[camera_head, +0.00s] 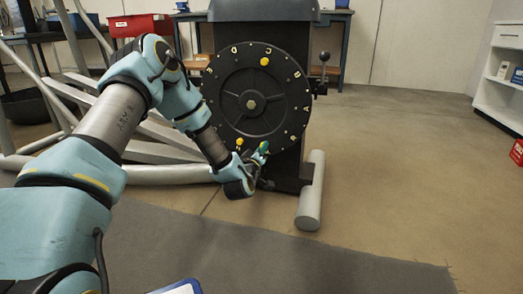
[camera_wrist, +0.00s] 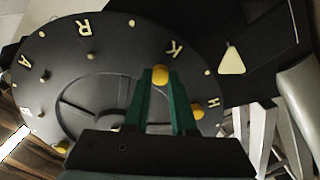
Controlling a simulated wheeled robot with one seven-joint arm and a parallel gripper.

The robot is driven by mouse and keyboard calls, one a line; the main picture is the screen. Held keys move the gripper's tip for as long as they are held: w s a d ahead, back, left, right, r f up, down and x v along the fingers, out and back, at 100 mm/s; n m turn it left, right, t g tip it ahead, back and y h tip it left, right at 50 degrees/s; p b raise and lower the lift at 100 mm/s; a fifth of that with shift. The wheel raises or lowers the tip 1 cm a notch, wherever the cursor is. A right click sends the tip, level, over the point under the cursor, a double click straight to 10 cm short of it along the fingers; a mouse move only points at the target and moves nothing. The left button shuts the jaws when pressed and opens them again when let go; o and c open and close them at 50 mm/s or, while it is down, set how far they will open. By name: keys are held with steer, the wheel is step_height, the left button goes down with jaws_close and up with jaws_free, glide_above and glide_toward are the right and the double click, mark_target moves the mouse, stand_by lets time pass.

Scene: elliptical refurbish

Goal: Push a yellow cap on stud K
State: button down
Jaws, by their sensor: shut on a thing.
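A black disc (camera_head: 232,95) with raised letters and small studs around its rim faces me on a dark stand; it also fills much of the wrist view (camera_wrist: 125,65). My gripper (camera_head: 262,150) is at the disc's lower edge. In the wrist view its green fingers (camera_wrist: 160,82) are shut on a yellow cap (camera_wrist: 160,75), held at the tips just below the letter K (camera_wrist: 175,47). Stud K is hidden behind the cap, so I cannot tell whether the cap touches or covers it. Another yellow cap (camera_wrist: 198,110) sits near the letter H.
More yellow caps sit on the disc, at its top (camera_head: 264,61) and lower edge (camera_head: 239,141). A lever (camera_head: 323,70) sticks out at the disc's right. A grey foot tube (camera_head: 311,190) lies right of my gripper.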

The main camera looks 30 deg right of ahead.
steer(key=shift+w+d, duration=0.35)
stand_by(0.4)
steer(key=c, duration=0.7)
jaws_free()
steer(key=shift+o, duration=0.2)
steer(key=p+v, duration=0.4)
steer(key=v, duration=0.7)
steer(key=shift+p, duration=0.4)
steer(key=shift+w, duration=0.1)
